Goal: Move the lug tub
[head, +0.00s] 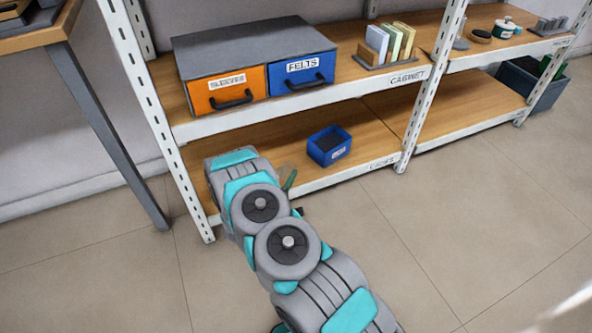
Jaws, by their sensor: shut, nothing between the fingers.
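A small blue open tub (330,158) stands upright on the lower shelf, with dark contents inside. My gripper's fingers cannot be made out; the arm hides that area. A small greenish piece (290,179) shows beside the arm, and I cannot tell what it is.
The upper shelf (345,88) holds an orange drawer (228,90), a blue FELTS drawer (302,75) and a rack of upright pads (390,42). Posts (430,90) bound the bay. The lower shelf (375,128) is clear right of the tub. A dark bin (527,84) stands far right.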

